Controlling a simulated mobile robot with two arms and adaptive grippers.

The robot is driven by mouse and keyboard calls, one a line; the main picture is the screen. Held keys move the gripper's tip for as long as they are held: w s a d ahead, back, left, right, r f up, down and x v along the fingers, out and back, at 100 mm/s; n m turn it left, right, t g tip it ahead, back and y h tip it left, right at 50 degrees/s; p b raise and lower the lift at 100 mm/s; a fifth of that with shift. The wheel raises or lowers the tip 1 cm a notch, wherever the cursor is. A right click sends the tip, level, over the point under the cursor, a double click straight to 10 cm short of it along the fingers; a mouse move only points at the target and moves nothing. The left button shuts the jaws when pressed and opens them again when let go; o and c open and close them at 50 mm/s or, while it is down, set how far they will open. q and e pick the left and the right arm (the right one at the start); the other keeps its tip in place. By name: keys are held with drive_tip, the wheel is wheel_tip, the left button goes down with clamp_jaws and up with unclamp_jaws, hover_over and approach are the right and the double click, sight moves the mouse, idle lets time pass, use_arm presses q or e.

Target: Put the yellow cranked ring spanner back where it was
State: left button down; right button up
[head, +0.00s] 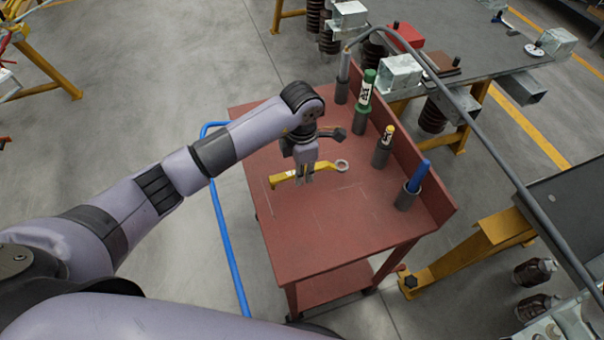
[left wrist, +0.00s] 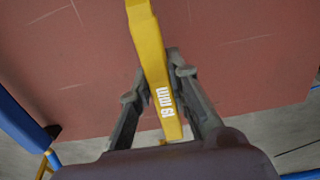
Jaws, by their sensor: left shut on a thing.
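The yellow cranked ring spanner (head: 283,178) is over the red cart top (head: 330,240), its grey ring end toward the right. My left gripper (head: 304,180) points down and is shut on the spanner's handle. In the left wrist view the spanner (left wrist: 150,55) runs between the two fingers (left wrist: 165,105), with "19 mm" printed on it. I cannot tell whether the spanner touches the cart top. Faint pale outline marks show on the cart top, in front of and right of the spanner. My right gripper is not in view.
Along the cart's raised right edge stand several holders with markers, among them a green one (head: 365,89), a yellow-topped one (head: 386,137) and a blue one (head: 418,176). A blue handle rail (head: 222,225) runs along the left. The front of the top is clear.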

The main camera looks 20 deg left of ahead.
use_arm(q)
wheel_tip(320, 180, down, 2)
drive_tip(key=shift+f, duration=0.15)
drive_tip(key=shift+f, duration=0.25)
drive_tip(key=c, duration=1.5)
unclamp_jaws()
drive_tip(key=shift+r, duration=0.15)
